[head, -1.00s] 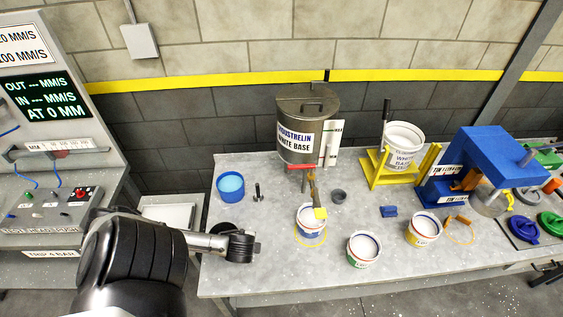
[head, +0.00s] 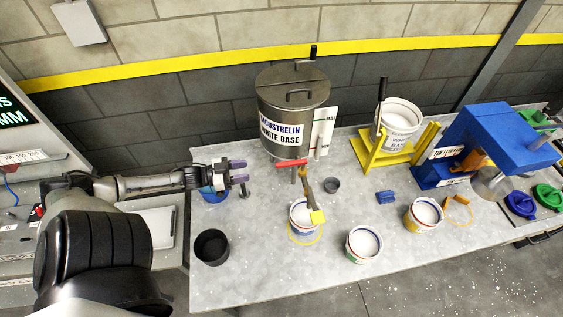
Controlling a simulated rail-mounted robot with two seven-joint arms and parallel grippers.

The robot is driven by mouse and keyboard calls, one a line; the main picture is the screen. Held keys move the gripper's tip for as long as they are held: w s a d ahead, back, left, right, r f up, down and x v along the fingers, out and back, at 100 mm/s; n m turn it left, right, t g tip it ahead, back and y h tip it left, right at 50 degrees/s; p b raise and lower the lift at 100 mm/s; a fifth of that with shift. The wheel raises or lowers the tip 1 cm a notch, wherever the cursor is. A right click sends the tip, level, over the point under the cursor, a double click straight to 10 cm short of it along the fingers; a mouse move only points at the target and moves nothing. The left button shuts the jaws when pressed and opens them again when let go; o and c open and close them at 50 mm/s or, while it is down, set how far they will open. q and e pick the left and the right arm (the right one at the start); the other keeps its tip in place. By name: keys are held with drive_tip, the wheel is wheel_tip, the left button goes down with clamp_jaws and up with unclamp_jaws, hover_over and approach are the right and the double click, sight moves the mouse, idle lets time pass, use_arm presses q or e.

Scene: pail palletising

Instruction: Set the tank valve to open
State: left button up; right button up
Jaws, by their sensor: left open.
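The steel tank (head: 276,98), labelled white base, stands at the back of the bench. Its valve has a red lever (head: 291,163) low on the tank's front. The lever lies roughly crosswise in the picture, and a spout shows below it. An open pail of white paint (head: 302,232) stands near the spout, with a yellow-ended, wooden-handled tool (head: 309,194) in front of the spout or over the pail. My left gripper (head: 241,171) is open and empty, left of the red lever and apart from it, over the blue pot (head: 214,197) in the picture. My right gripper is not in view.
A black pot (head: 211,247) stands at the bench's left. More white-filled pails (head: 363,244) (head: 424,215) stand at the front. A yellow stand (head: 373,160) holds a white bucket (head: 400,119). A blue machine (head: 512,142) is at right. A small grey cup (head: 332,185) is right of the spout.

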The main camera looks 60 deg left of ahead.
sight(284, 163)
use_arm(q)
drive_tip(key=shift+h, duration=0.5)
drive_tip(key=x, duration=0.4)
drive_tip(key=r+x, duration=0.1)
drive_tip(key=x, duration=0.9)
drive_tip(key=shift+s+d+r+p, duration=0.1)
drive_tip(key=shift+d+r+p, duration=0.15)
drive_tip(key=shift+p, duration=0.15)
drive_tip(key=shift+a, duration=0.1)
drive_tip(key=shift+c, duration=0.2)
clamp_jaws()
